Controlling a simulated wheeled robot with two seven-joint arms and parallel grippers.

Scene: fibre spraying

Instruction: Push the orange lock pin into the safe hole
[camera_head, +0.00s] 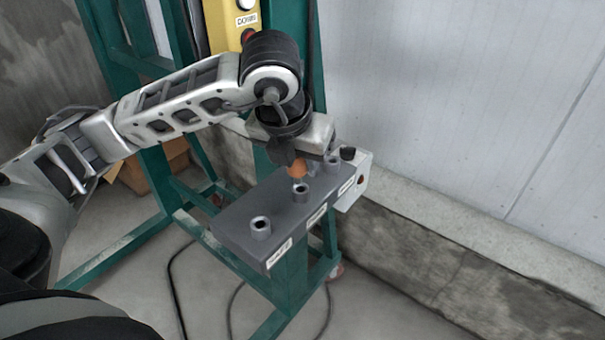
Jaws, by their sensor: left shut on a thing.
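The orange lock pin (297,169) is held upright in my left gripper (297,157), which is shut on it. The pin's lower end is just above or at the middle socket (300,190) of a dark grey block; I cannot tell if it has entered. The block (236,221) has a near-left socket (260,227) and a far-right socket (333,163), with a white label on its front edge by each. The label text is too small to read, so I cannot tell which hole is the safe one. My right gripper is not in view.
The block is fixed to a green steel frame (178,190) with a yellow button box (222,25) above. A white box (354,184) sits at the block's right end. A pale wall (460,100) stands behind. Black cables (174,290) lie on the floor, and a cardboard box (150,170) is behind.

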